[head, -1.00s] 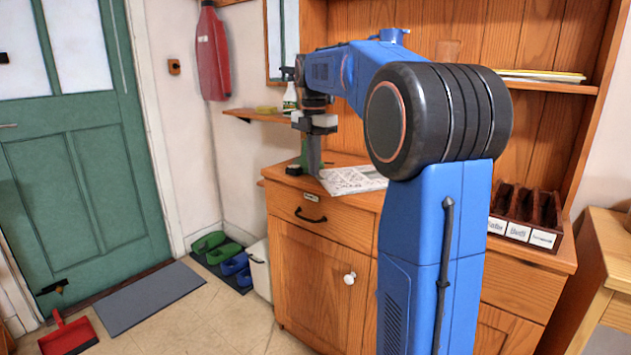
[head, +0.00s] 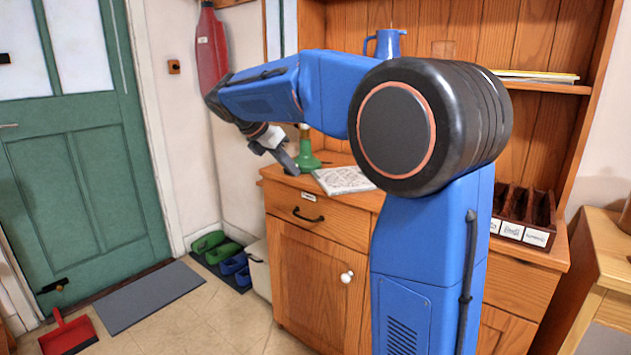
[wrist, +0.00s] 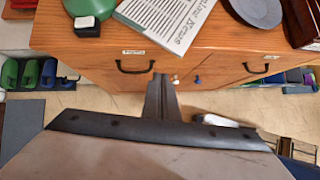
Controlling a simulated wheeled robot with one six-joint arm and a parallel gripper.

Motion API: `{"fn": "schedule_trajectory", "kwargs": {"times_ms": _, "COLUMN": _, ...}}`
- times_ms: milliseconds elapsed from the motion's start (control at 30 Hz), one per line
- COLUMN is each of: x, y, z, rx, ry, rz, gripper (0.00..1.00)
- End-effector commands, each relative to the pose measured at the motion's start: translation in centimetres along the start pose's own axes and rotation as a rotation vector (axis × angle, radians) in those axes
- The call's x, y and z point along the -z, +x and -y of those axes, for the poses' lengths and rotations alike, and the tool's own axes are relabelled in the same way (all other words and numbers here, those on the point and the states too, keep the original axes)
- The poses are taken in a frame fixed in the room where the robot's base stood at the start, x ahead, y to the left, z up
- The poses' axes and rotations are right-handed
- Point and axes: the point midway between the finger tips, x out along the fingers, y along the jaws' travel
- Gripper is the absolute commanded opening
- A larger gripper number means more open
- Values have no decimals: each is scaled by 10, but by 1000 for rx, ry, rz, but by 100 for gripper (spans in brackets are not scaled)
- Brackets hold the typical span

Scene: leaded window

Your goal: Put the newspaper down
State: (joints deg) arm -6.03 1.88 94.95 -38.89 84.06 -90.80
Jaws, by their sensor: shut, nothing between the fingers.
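The newspaper (head: 343,181) lies flat on the wooden cabinet top (head: 328,160), near its front edge. Part of it is hidden behind my arm in the head view. In the wrist view the newspaper (wrist: 165,18) shows its printed headline, and its near corner lies close to the cabinet's front edge. My gripper (head: 292,168) is shut and empty, tilted, at the cabinet's left front corner, left of the newspaper and apart from it. In the wrist view the shut fingers (wrist: 160,82) appear in front of the drawer fronts, below the newspaper.
A green-based object (head: 308,162) stands just behind my gripper, left of the newspaper. A small black item (wrist: 87,26) sits at the cabinet edge. A grey round plate (wrist: 257,11) and a dark labelled sorter (head: 524,214) are to the right. A blue jug (head: 384,43) stands on the shelf.

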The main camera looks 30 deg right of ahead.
Motion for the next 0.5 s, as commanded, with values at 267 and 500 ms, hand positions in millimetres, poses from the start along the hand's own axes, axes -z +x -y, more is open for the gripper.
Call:
{"fn": "schedule_trajectory", "kwargs": {"times_ms": 267, "x": 9, "y": -13, "z": -11, "rx": -53, "ry": 10, "rz": 113, "gripper": 0}}
{"fn": "schedule_trajectory", "kwargs": {"times_ms": 500, "x": 6, "y": 11, "z": -11, "rx": -50, "ry": 12, "rz": 114, "gripper": 0}}
